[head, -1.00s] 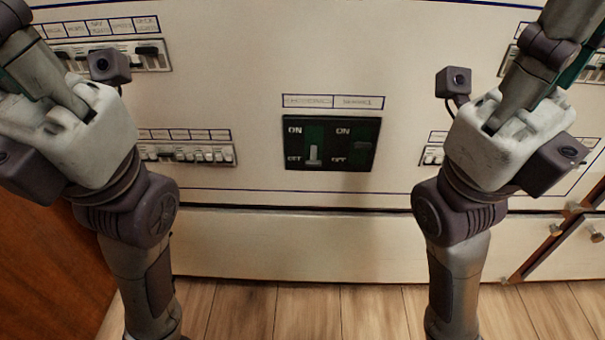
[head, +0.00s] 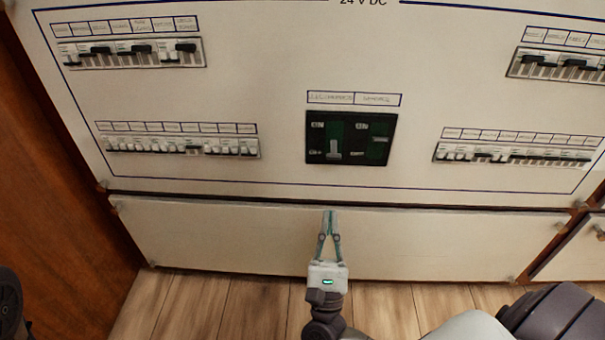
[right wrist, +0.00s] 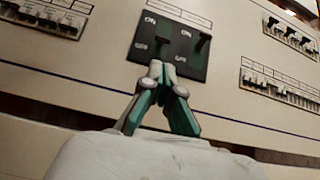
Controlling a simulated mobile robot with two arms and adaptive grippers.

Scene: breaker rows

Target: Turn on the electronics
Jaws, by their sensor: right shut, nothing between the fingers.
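A black switch unit (head: 351,122) with two switches sits low in the middle of the white panel, under two small labels. The left label seems to read "electronics". The right switch has a dark lever (head: 378,138), hard to read against the unit. My right gripper (head: 331,214) is shut and empty, in front of the panel's lower edge, below the unit. In the right wrist view its fingertips (right wrist: 162,68) overlap the unit's lower edge; contact cannot be told. My left gripper is out of view.
Rows of small breakers flank the unit at upper left (head: 131,51), lower left (head: 180,145), upper right (head: 560,66) and lower right (head: 512,155). A plain white board (head: 220,240) lies below, above the wooden floor. A brown wooden wall (head: 50,200) closes the left side.

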